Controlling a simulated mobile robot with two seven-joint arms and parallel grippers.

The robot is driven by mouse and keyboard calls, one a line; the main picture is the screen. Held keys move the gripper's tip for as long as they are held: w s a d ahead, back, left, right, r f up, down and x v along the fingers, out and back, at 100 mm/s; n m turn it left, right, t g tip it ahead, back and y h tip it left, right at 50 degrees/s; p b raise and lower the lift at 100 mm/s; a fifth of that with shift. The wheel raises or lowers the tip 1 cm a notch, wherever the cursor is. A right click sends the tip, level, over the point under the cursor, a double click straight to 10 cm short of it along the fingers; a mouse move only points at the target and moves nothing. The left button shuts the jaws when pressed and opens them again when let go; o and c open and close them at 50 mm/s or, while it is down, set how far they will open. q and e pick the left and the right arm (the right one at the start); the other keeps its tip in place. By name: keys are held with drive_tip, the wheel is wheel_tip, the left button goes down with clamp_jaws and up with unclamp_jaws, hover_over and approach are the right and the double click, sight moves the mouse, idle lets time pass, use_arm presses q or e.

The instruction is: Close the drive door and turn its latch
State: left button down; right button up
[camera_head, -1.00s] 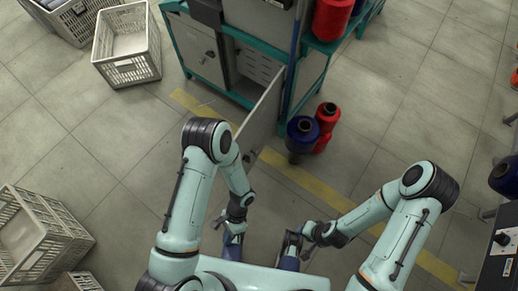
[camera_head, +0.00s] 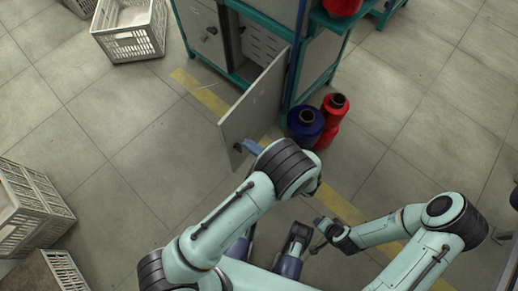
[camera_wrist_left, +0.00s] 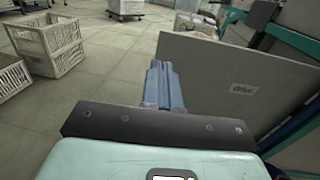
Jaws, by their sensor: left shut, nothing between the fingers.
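The drive door (camera_head: 254,101) is a grey panel standing wide open from the teal-framed cabinet (camera_head: 208,37). In the left wrist view the door (camera_wrist_left: 242,112) carries a "drive" label. A small dark fitting (camera_head: 237,147) shows near its free edge; I cannot tell if it is the latch. My left gripper (camera_head: 247,146) is shut and empty at the door's free edge; I cannot tell if it touches. Its blue fingers (camera_wrist_left: 160,80) show together left of the door panel. My right gripper (camera_head: 318,243) is low near my body, its jaws unclear.
A white crate (camera_head: 128,29) stands at the upper left and another crate (camera_head: 35,215) at the left. The floor left of the door is clear.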

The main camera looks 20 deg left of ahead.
sight(221, 128)
use_arm(q)
drive_tip(key=b+x, duration=0.1)
drive_tip(key=x, duration=0.7)
drive_tip(key=shift+a+f, duration=0.1)
drive_tip(key=shift+a, duration=0.1)
drive_tip(key=shift+w+a, duration=0.1)
drive_tip(key=shift+a, duration=0.05)
